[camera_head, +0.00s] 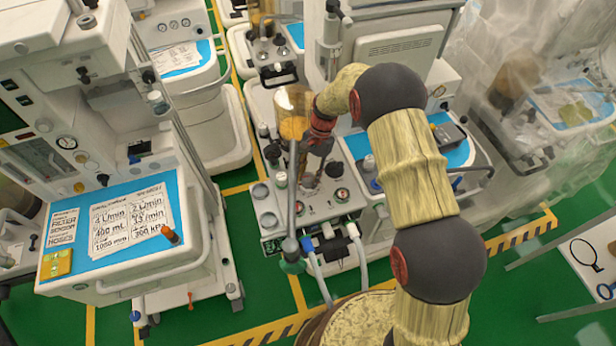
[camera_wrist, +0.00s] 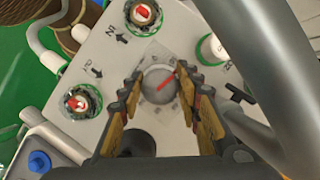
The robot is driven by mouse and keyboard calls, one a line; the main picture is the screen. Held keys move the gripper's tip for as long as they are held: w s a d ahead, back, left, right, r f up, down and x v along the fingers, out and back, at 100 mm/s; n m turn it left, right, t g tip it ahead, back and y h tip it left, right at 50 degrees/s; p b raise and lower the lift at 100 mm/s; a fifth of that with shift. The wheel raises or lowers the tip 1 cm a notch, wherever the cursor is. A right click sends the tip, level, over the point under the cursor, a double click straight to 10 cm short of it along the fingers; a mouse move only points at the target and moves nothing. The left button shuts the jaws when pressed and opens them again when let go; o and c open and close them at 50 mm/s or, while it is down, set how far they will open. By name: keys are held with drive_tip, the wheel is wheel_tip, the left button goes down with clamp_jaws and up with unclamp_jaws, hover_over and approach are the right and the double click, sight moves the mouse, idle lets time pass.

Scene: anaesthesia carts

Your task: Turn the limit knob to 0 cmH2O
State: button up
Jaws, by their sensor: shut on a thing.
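The limit knob (camera_wrist: 156,84) is a small round grey knob with a red pointer line, near the middle of the wrist view. The line slants toward the upper right. A pale square plate with faint marks lies around the knob; I cannot read its numbers. My gripper (camera_wrist: 159,77) has one finger on each side of the knob and is shut on it. In the head view my gripper (camera_head: 311,172) reaches down to the top of the middle cart (camera_head: 322,209), and the knob is hidden there or too small to make out.
Two round ports with red marks, one at left (camera_wrist: 82,101) and one at top (camera_wrist: 144,12), sit near the knob. A thick grey tube (camera_wrist: 278,75) passes close on the right. In the head view, a clear canister (camera_head: 293,103) stands beside my wrist.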

idle(0.4)
drive_tip(key=o, duration=1.2)
drive_tip(key=shift+c, duration=0.2)
